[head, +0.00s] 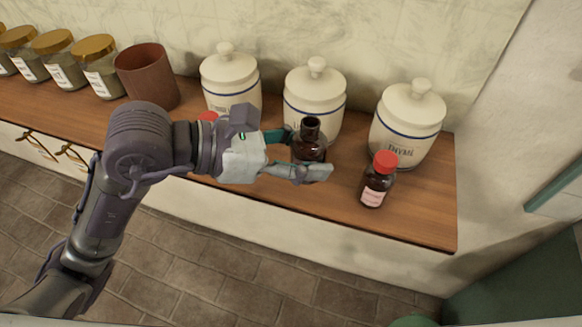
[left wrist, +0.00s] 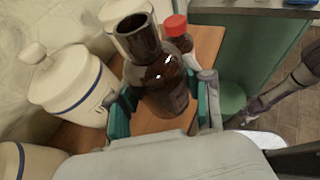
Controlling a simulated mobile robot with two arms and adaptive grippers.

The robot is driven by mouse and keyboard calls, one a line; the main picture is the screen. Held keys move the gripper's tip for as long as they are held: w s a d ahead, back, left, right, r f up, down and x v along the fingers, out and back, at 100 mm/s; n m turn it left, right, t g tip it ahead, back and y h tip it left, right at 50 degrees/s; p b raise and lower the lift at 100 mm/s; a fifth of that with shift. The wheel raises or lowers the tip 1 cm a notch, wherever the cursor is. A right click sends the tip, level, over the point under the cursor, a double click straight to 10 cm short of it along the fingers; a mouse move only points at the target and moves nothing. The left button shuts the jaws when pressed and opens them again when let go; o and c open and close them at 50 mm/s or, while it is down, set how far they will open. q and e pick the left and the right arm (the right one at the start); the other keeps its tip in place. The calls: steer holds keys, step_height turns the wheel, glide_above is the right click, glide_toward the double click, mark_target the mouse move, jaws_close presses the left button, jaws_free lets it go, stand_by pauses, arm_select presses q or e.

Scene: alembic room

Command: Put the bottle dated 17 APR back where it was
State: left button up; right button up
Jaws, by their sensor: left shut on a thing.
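My left gripper (head: 308,152) is shut around an uncapped dark brown glass bottle (head: 311,128), which is roughly upright over the wooden shelf, in front of the middle white jar. The bottle also shows between the fingers in the left wrist view (left wrist: 160,82). The lower finger hides its base, so I cannot tell whether it touches the shelf.
Three white lidded jars (head: 408,128) stand along the back of the wooden shelf (head: 425,215). A brown cup (head: 147,78) and several gold-lidded glass jars (head: 98,68) stand at left. The shelf's front right is clear. Part of my other arm (left wrist: 285,92) shows in the left wrist view.

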mark_target(291, 144)
arm_select(q)
steer(key=w+f, duration=0.1)
steer(key=w+a, duration=0.1)
steer(key=w+a+f, duration=0.1)
steer(key=w, duration=0.1)
steer(key=shift+a+f+p, duration=0.1)
steer(key=shift+f+p, duration=0.2)
step_height(291, 144, down, 4)
steer(key=shift+w+r+p, duration=0.1)
steer(key=shift+p, duration=0.25)
arm_select(e)
steer(key=shift+a+r, duration=0.55)
steer(key=shift+r, duration=0.25)
arm_select(q)
steer(key=shift+f, duration=0.3)
arm_select(e)
steer(key=shift+f, duration=0.15)
arm_select(q)
steer(key=o, duration=1.3)
steer(key=shift+c, duration=0.2)
arm_select(e)
steer(key=shift+d, duration=0.3)
